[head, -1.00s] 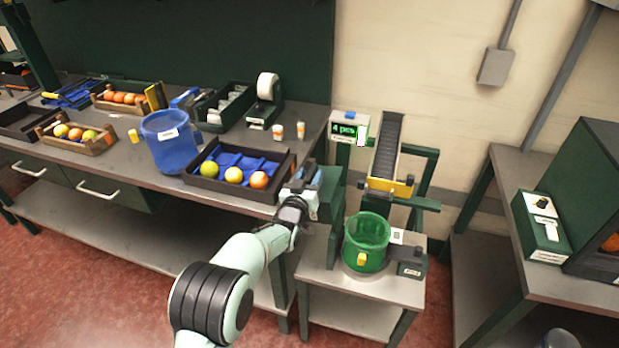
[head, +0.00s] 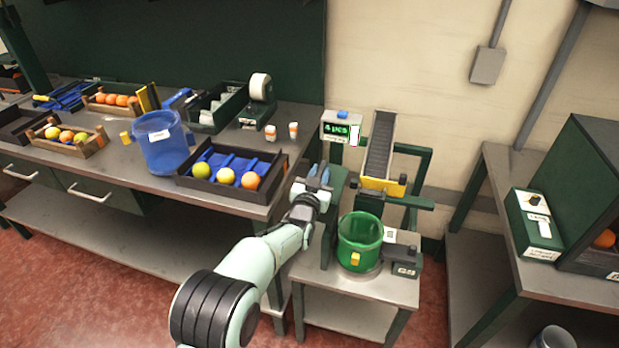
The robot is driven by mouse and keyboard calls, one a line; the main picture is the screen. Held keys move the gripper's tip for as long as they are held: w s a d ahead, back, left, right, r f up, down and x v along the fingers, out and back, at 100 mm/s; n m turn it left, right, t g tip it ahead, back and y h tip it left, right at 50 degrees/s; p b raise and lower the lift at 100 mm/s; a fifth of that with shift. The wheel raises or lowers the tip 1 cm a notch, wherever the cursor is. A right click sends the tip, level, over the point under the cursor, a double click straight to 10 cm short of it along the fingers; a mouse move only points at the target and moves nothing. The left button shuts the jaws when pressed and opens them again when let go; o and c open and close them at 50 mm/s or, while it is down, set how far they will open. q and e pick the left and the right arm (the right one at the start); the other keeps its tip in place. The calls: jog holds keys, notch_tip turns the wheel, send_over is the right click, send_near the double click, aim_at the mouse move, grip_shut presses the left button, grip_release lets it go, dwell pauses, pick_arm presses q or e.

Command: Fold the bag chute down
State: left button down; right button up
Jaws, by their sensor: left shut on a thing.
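My left gripper (head: 321,172) is at the right end of the long bench, shut with its blue-grey fingers at the top edge of a dark green upright piece (head: 338,188). That piece may be the bag chute; its shape is partly hidden by my gripper and arm. A sloping dark ramp with rollers (head: 380,145) and a yellow lower end (head: 383,186) stands just to the right, apart from my gripper. A green bucket (head: 359,243) stands below the ramp's end on a small table. My right gripper is not in view.
A black tray (head: 225,192) with a blue lining and several fruits lies on the bench left of my gripper. A blue bucket (head: 162,143) is farther left. A counter box with a green display (head: 341,129) stands behind. A grey side table (head: 505,195) is at the right.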

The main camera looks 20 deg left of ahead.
pick_arm(q)
jog(key=d+f+m+p, duration=0.1)
jog(key=d+f+m, duration=0.2)
jog(key=d+m, duration=0.2)
jog(key=d+f+m+p, duration=0.1)
jog(key=d+f+m, duration=0.2)
jog(key=d, duration=0.6)
jog(key=d+f+m, duration=0.3)
jog(key=d+m, duration=0.4)
jog(key=shift+s+f+m+p, duration=0.3)
jog(key=shift+s+p, duration=0.1)
jog(key=shift+d+f+m, duration=0.3)
jog(key=shift+f+m, duration=0.3)
jog(key=shift+f, duration=0.3)
jog(key=c, duration=1)
grip_release()
jog(key=shift+c, duration=0.2)
jog(key=shift+s, duration=0.1)
jog(key=s+b, duration=0.1)
jog(key=s, duration=1.2)
jog(key=shift+a, duration=0.25)
